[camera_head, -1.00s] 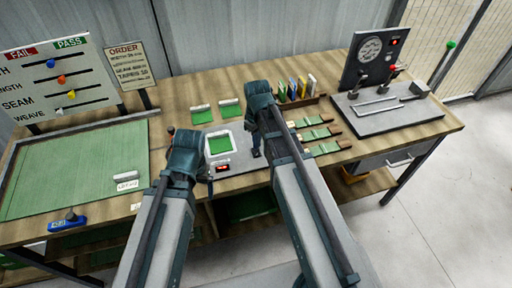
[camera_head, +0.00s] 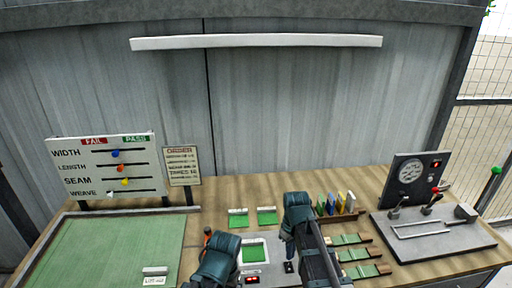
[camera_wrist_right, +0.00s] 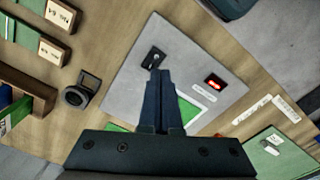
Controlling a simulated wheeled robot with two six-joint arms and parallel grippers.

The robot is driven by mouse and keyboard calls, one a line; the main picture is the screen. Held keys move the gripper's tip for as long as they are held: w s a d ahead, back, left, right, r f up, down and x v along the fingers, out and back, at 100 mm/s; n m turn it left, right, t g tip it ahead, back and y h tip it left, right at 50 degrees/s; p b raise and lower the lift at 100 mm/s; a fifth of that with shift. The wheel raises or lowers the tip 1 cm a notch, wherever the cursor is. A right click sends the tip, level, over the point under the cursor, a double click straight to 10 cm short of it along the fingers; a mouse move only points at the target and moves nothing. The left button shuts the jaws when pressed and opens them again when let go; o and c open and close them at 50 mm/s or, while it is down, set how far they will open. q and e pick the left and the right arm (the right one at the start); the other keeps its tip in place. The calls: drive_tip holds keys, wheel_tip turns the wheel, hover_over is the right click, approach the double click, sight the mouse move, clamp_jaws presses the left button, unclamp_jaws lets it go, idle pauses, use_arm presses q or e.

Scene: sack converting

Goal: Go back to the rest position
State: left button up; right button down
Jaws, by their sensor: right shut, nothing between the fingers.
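My right gripper (camera_head: 288,243) hangs over the right part of a grey plate in the head view. In the right wrist view its fingers (camera_wrist_right: 155,74) are shut together with nothing between them. They point at a small black switch-like part (camera_wrist_right: 153,57) on the grey plate (camera_wrist_right: 180,55); I cannot tell whether they touch it. My left arm (camera_head: 218,262) stands at the bottom of the head view, left of the plate. Its fingers are mostly hidden behind the arm, so their state does not show.
The plate carries a green swatch (camera_head: 253,253) and a red display (camera_wrist_right: 216,81). A green mat (camera_head: 110,250) and check board (camera_head: 105,165) are at left. Colored cards (camera_head: 340,204) and green strips (camera_head: 355,254) lie to the right, then a gauge machine (camera_head: 412,172).

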drive_tip(key=s+a+m+h, duration=0.1)
drive_tip(key=s+a+m, duration=0.1)
drive_tip(key=s+a, duration=0.8)
drive_tip(key=s, duration=0.4)
drive_tip(key=shift+r, duration=0.1)
